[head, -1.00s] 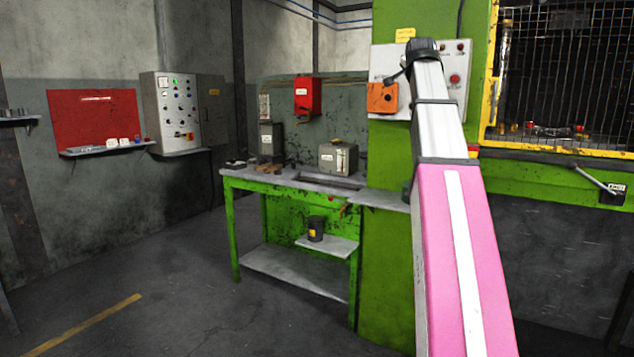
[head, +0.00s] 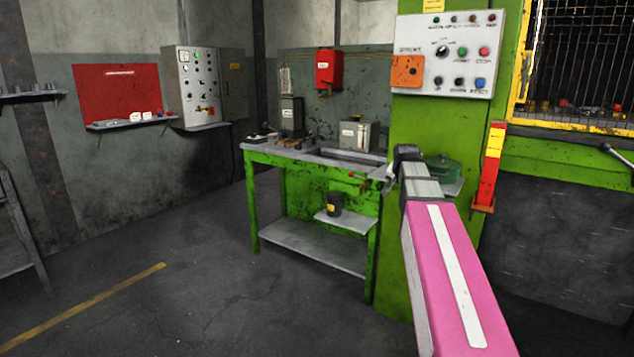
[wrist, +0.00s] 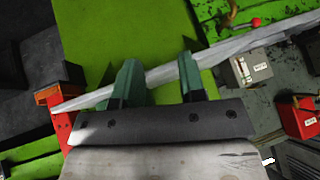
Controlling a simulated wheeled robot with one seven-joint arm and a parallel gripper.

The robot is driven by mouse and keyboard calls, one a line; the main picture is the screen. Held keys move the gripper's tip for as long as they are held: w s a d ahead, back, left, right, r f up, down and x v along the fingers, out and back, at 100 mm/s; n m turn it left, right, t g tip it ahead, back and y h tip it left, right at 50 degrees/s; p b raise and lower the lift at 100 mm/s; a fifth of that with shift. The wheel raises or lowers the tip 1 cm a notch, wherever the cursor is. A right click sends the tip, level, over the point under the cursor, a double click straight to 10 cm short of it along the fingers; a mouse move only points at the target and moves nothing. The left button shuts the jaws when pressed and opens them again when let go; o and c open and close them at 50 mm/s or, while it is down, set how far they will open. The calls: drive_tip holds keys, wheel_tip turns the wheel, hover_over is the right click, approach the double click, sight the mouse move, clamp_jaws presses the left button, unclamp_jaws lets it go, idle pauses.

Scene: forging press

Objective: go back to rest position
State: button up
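My gripper (wrist: 158,80) shows in the wrist view as two dark green fingers standing well apart, with nothing between them. It is open. Behind the fingers runs the pale edge of a shelf, and beyond it the green press column. In the head view my pink and silver arm reaches forward, its far end low before the column (head: 425,125), below the control panel (head: 451,60). The fingers cannot be made out clearly there.
A green workbench (head: 260,157) with a grey box (head: 357,135) stands left of my arm. A red and yellow post (head: 490,165) stands right of it, beside the caged press window (head: 580,60). Floor on the left (head: 190,310) is clear.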

drive_tip(key=s+a+f+n+g, duration=0.2)
drive_tip(key=s+a+f, duration=0.1)
drive_tip(key=s+f, duration=0.5)
drive_tip(key=s+a+f+n+g+y, duration=0.1)
drive_tip(key=s+a+f+n+g, duration=0.1)
drive_tip(key=s+f, duration=0.6)
drive_tip(key=s+a+f+n+g, duration=0.2)
drive_tip(key=s+a+f, duration=0.3)
drive_tip(key=f, duration=1.3)
drive_tip(key=s+g, duration=0.1)
drive_tip(key=s, duration=0.2)
drive_tip(key=shift+s+a+f+n, duration=0.15)
drive_tip(key=shift+s+f+n, duration=0.15)
drive_tip(key=shift+s+f, duration=0.05)
